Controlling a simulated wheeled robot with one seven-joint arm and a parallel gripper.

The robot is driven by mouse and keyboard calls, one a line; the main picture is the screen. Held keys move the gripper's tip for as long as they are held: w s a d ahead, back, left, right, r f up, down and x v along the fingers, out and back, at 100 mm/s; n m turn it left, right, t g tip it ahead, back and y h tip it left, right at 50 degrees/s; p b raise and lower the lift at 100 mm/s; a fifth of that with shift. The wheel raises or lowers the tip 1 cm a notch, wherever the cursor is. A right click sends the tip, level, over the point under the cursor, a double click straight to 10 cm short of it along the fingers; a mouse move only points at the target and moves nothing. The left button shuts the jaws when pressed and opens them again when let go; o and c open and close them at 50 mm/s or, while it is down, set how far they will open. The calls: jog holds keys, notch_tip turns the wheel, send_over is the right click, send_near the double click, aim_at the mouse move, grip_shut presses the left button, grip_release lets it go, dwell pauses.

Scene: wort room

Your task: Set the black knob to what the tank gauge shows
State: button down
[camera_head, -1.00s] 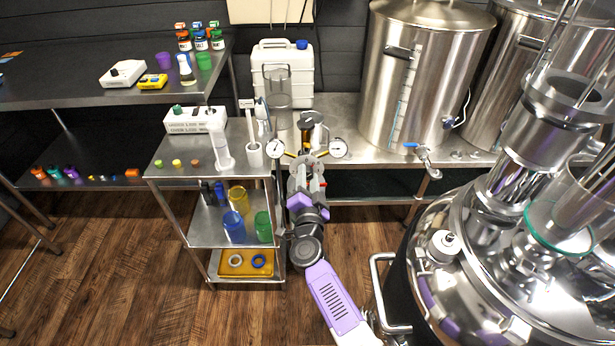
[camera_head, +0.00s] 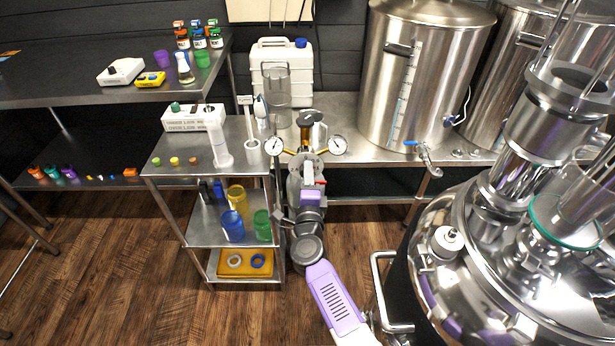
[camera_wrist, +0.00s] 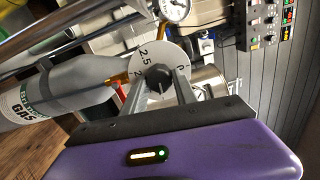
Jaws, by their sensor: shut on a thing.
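The black knob (camera_wrist: 158,77) sits at the centre of a pale round dial (camera_wrist: 145,60) with printed numbers; 2.5, 2 and 0 are readable in the wrist view. My gripper (camera_wrist: 161,82) is shut on the knob, one finger on each side. The knob's pointer is not clear. In the head view, two white round gauges flank the regulator, a left one (camera_head: 274,146) and a right one (camera_head: 338,145). One gauge (camera_wrist: 174,10) also shows at the top of the wrist view. Their readings are too small to tell. My gripper hides the knob in the head view.
A grey gas cylinder (camera_wrist: 85,80) lies close to my gripper in the wrist view. A steel cart (camera_head: 180,262) with cups stands left of my arm. Large steel tanks (camera_head: 425,75) stand behind on the bench. A shiny vessel (camera_head: 440,290) crowds the right.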

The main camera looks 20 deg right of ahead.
jog(key=shift+f+m, duration=0.1)
jog(key=shift+m, duration=0.4)
jog(key=c, duration=1)
grip_release()
jog(key=p+v, duration=0.2)
jog(key=v, duration=0.5)
jog(key=shift+s+a, duration=0.15)
jog(key=shift+s, duration=0.2)
